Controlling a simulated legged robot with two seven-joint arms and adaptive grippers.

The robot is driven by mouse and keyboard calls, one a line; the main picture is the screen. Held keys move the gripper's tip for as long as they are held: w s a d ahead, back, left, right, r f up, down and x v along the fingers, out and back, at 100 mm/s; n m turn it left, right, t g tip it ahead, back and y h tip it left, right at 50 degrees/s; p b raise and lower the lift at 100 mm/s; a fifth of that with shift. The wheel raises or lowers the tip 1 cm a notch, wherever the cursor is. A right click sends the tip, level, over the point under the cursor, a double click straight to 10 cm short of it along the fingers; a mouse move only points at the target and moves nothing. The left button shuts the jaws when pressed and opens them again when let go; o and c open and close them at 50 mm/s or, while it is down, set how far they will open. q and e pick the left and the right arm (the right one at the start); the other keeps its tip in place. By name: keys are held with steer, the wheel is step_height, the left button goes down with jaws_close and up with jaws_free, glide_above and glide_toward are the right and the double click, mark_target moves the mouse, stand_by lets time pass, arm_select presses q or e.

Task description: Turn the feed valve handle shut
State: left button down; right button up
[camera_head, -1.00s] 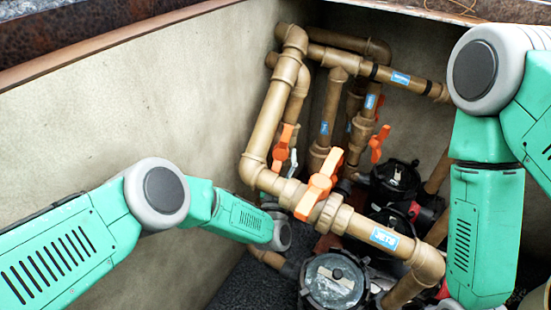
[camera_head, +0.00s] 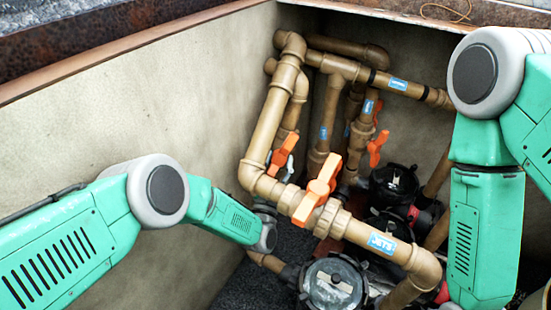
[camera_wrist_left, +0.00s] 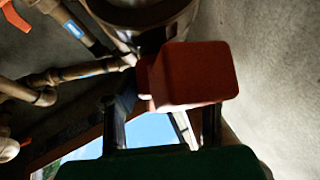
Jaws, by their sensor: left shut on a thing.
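An orange valve handle (camera_head: 284,150) sits on a brown pipe behind the bent front pipe in the head view, tilted with its upper end to the right. I take it as the feed valve handle; no label on it is readable. My left gripper (camera_head: 289,171) reaches up behind the front pipe to this handle and is mostly hidden. In the left wrist view, a red-orange handle end (camera_wrist_left: 195,75) sits between the fingers of my left gripper (camera_wrist_left: 165,98), which is shut on it. My right gripper is out of view.
A larger orange handle (camera_head: 317,190) stands on the front pipe labelled JETS (camera_head: 382,242), close to my left forearm. Another orange handle (camera_head: 377,148) is further right. Pumps with dark lids (camera_head: 333,284) fill the pit floor. A pale wall (camera_head: 120,120) bounds the left.

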arm_select(q)
steer(key=shift+a+f, duration=0.1)
steer(key=c, duration=1)
jaws_free()
steer(key=shift+a, duration=0.1)
steer(key=v, duration=1.2)
steer(key=shift+a, duration=0.1)
